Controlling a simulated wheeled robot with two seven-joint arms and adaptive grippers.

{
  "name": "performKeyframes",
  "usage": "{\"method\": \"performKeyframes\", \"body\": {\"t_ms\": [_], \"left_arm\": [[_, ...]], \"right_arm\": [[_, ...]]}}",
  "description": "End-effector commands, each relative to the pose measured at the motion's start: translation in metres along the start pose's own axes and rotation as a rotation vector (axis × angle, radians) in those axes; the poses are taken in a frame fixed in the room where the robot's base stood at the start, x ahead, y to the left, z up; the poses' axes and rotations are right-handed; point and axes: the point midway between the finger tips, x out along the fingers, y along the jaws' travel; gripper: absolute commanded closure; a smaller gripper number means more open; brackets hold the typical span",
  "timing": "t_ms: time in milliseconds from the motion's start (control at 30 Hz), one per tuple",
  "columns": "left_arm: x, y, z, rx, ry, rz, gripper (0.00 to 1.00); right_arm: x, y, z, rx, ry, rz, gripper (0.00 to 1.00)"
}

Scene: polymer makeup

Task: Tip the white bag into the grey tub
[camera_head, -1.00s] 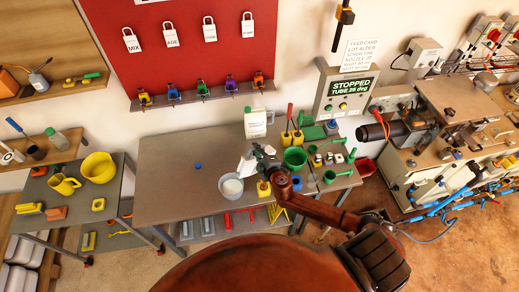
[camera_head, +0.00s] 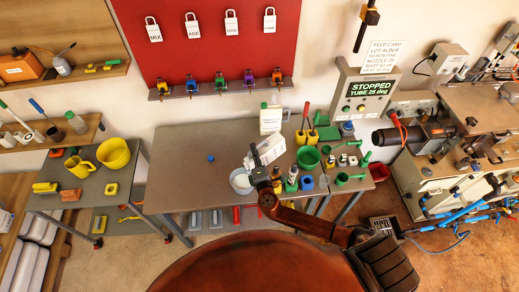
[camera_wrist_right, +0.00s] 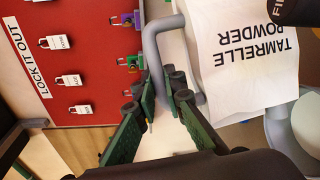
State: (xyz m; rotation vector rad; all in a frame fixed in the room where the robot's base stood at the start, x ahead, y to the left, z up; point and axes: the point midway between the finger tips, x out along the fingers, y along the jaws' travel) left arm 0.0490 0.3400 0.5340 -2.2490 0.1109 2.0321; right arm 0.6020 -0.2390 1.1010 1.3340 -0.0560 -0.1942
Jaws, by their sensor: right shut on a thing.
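The white bag (camera_head: 268,150), printed "TAMRELLE POWDER" in the right wrist view (camera_wrist_right: 245,55), is tilted and held above the table. It has a grey bar handle (camera_wrist_right: 157,50). My right gripper (camera_head: 258,172) is at the bag's left side in the head view; its green-padded fingers (camera_wrist_right: 165,95) are shut on the bag, at the handle. The grey tub (camera_head: 240,183) stands on the table just below and left of the bag, partly hidden by my gripper. Whitish contents show in it. My left gripper is not in view.
A white jug (camera_head: 270,119) stands behind the bag. A green funnel-like bowl (camera_head: 308,156) and several small bottles and tools crowd the right side. The table (camera_head: 190,160) left of the tub is clear except for a blue cap (camera_head: 211,158).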

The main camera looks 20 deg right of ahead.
Motion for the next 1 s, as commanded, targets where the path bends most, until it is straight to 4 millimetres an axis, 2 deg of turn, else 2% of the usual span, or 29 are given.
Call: {"method": "performKeyframes", "body": {"t_ms": [567, 1000], "left_arm": [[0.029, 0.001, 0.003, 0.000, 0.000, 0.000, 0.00], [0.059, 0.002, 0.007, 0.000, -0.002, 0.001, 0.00]], "right_arm": [[-0.022, 0.014, -0.049, -0.304, -0.052, 0.127, 1.00], [-0.038, 0.013, -0.087, -0.537, -0.093, 0.224, 1.00]]}}
